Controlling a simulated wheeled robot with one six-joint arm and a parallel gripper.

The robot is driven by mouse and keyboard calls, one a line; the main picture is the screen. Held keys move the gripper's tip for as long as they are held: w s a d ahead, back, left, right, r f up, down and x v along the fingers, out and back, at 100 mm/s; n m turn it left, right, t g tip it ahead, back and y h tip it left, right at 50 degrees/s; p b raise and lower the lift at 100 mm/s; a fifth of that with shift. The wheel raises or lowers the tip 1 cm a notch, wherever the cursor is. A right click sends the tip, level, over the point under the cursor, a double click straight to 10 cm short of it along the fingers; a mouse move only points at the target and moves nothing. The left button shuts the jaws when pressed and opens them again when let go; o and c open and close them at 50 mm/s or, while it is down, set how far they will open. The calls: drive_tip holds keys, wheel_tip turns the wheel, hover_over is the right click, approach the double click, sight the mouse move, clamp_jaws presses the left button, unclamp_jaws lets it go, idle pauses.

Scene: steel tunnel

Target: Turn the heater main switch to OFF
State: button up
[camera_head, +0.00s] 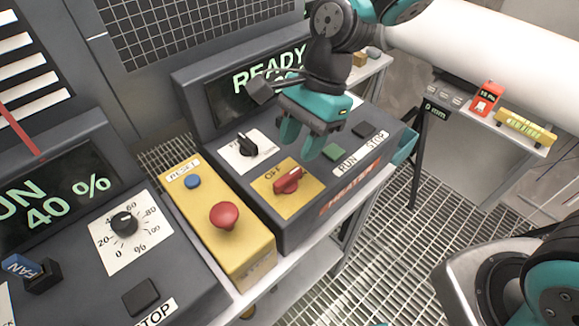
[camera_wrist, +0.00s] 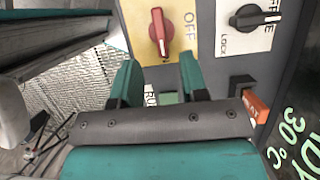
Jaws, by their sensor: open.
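The heater main switch (camera_head: 287,181) is a red rotary handle on a yellow plate (camera_head: 298,204) marked OFF, on the sloped face of the heater console. The red handle (camera_wrist: 160,31) also shows at the top middle of the wrist view, beside the word OFF. The handle sits at a slant to the OFF lettering in the head view. My gripper (camera_head: 308,138) is open and empty above the console, behind the switch and apart from it. In the wrist view its two teal fingers (camera_wrist: 159,81) lie below the red handle, with nothing between them.
A black rotary switch (camera_head: 247,145) on a white plate is left of my gripper. Green RUN (camera_head: 334,152) and dark STOP (camera_head: 365,130) buttons are to its right. A yellow box with a red mushroom button (camera_head: 224,215) stands at the left. The READY display (camera_head: 262,82) rises behind.

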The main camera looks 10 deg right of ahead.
sight(288, 175)
drive_tip(key=x, duration=0.6)
drive_tip(key=shift+s+a+f+p, duration=0.1)
drive_tip(key=shift+f+p, duration=0.3)
clamp_jaws()
